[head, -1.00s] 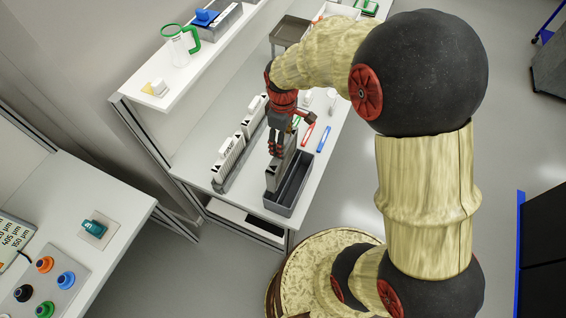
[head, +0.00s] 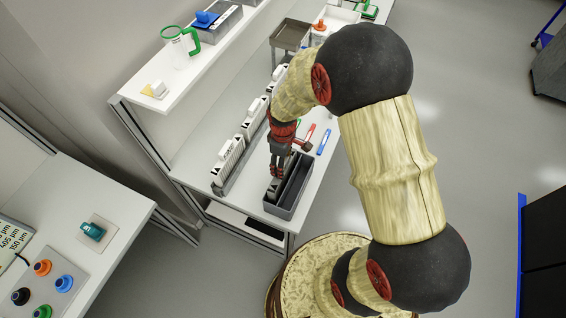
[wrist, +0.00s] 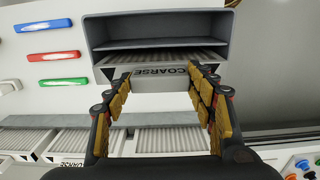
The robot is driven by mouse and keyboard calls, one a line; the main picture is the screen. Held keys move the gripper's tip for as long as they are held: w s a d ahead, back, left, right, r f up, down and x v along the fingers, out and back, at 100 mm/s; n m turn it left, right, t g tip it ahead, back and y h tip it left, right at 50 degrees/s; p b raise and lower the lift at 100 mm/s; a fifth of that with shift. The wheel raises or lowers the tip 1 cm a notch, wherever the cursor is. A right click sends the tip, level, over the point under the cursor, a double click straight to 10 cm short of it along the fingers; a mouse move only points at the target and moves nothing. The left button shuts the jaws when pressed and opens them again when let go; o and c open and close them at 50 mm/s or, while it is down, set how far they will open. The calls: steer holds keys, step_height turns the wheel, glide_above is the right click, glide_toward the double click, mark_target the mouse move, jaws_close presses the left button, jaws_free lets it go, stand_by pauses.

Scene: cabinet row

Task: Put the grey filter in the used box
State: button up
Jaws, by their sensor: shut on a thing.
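The grey filter (head: 275,187), with a dark triangle mark, stands in the left compartment of the dark grey two-compartment box (head: 285,211) at the bench's near end. In the wrist view, its edge reads COARSE (wrist: 160,71), and it sits largely down inside the box (wrist: 155,14). The other compartment is empty. My gripper (head: 277,172) points down over the left compartment and is shut on the filter. In the wrist view, the gripper fingers (wrist: 160,85) stand at either side of it. Whether the filter touches the box floor is hidden.
A rack of white filters (head: 228,158) stands left of the box. A blue marker (head: 323,142) and a red marker (head: 309,132) lie behind it; a green marker (wrist: 63,81) shows in the wrist view. A shelf (head: 185,80) overhangs the left side. Trays stand farther back.

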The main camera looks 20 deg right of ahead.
steer(key=o, duration=1.7)
steer(key=shift+f, duration=0.1)
steer(key=s+r+m+t, duration=0.1)
steer(key=s+r+m, duration=0.15)
steer(key=r, duration=1.05)
steer(key=s+r+m+t, duration=0.1)
steer(key=s+r, duration=0.2)
steer(key=r, duration=1)
steer(key=s+r+m+t, duration=0.1)
steer(key=s+r, duration=0.2)
steer(key=s, duration=0.1)
steer(key=s+r+m+t, duration=0.1)
steer(key=s+r+m, duration=0.1)
steer(key=s+r, duration=0.1)
steer(key=s+r+m+t, duration=0.1)
steer(key=s+r+m, duration=0.1)
steer(key=s, duration=0.3)
steer(key=shift+r+m+t+p, duration=0.25)
steer(key=shift+r+t+p, duration=0.1)
steer(key=shift+r, duration=0.5)
steer(key=shift+f, duration=0.1)
step_height(320, 180, down, 12)
steer(key=b, duration=1.2)
